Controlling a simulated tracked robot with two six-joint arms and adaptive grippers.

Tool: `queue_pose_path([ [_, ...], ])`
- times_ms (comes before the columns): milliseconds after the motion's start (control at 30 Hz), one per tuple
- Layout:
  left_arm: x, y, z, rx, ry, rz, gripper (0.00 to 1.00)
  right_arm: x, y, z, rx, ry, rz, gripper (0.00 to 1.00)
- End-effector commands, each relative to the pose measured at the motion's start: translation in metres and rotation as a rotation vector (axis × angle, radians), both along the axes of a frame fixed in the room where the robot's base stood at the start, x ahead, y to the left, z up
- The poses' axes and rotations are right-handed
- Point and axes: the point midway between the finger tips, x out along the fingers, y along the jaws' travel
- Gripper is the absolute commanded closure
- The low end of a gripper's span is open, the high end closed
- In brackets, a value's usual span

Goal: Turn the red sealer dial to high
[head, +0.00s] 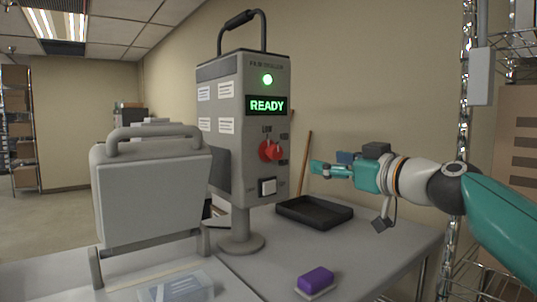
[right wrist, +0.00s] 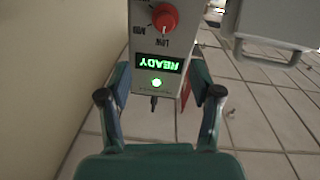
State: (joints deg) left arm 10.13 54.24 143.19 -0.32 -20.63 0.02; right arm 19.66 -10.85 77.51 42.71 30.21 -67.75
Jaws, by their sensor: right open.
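The red dial (head: 270,150) is on the front of the grey sealer control box (head: 228,140), below a green READY display (head: 267,105). LOW is printed above the dial; the labels to its right are too small to read in the head view. My left gripper is not in view.
A white rocker switch (head: 267,187) sits below the dial. A purple block (head: 316,279) is at the front. A grey handled machine (head: 150,185) stands left. A metal rack post is at right.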

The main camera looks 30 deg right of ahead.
Motion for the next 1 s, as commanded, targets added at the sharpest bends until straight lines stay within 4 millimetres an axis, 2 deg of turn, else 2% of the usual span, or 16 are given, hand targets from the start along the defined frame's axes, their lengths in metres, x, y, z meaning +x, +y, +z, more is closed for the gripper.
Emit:
queue_pose_path([
  [300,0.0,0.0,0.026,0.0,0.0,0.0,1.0,0.067,0.015,0.001,0.003,0.007,0.032,0.36],
  [600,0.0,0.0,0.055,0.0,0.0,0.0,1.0,0.134,0.02,0.002,0.002,0.007,0.034,0.36],
  [800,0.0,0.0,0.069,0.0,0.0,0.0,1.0,0.164,0.021,0.001,0.003,0.006,0.035,0.36],
  [1000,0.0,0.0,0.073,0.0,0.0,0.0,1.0,0.176,0.021,-0.001,0.001,0.004,0.034,0.36],
])
